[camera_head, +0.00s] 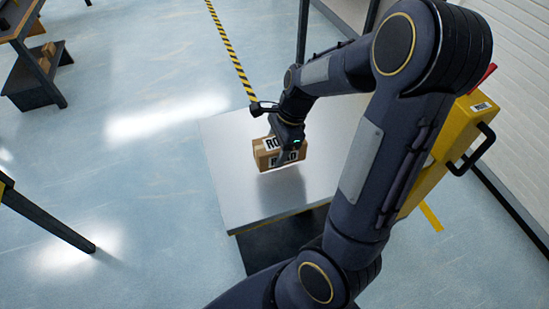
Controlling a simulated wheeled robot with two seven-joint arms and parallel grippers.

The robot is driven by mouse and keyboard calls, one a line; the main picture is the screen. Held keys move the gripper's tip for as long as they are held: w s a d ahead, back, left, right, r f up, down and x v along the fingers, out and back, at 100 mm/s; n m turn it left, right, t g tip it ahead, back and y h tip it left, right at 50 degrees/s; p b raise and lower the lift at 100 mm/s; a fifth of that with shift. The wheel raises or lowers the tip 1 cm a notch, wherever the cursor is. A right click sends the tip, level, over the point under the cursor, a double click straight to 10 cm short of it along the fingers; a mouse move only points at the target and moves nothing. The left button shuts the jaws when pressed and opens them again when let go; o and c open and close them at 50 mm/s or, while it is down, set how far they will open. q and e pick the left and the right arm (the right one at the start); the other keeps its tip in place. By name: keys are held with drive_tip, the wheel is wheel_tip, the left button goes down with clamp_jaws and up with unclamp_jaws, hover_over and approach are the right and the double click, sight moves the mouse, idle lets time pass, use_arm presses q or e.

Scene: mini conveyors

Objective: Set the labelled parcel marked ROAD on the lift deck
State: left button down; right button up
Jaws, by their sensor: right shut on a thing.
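The labelled parcel (262,158) is a small brown box with white labels that read ROAD, partly covered by the gripper. My right gripper (287,150) comes down on it from above and is shut on it. The parcel appears over the middle of the lift deck (230,190), a flat light-grey platform. I cannot tell for sure whether the parcel's underside touches the deck. My left gripper is not in view.
A yellow post (436,160) with a black handle and a ROAD label stands right of the deck. A dark shelf unit (35,75) holding brown boxes is at the upper left. A dark leg (50,222) is at the left edge. The floor left of the deck is clear.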

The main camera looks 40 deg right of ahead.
drive_tip(key=shift+d+b+x, duration=0.2)
drive_tip(key=shift+b+x, duration=0.25)
drive_tip(key=shift+x, duration=0.45)
drive_tip(key=shift+d+b+x, duration=0.15)
drive_tip(key=shift+b+x, duration=0.25)
drive_tip(key=shift+x, duration=0.55)
drive_tip(key=shift+w+f, duration=0.1)
drive_tip(key=shift+f, duration=0.1)
drive_tip(key=shift+f, duration=0.15)
drive_tip(key=o, duration=1.2)
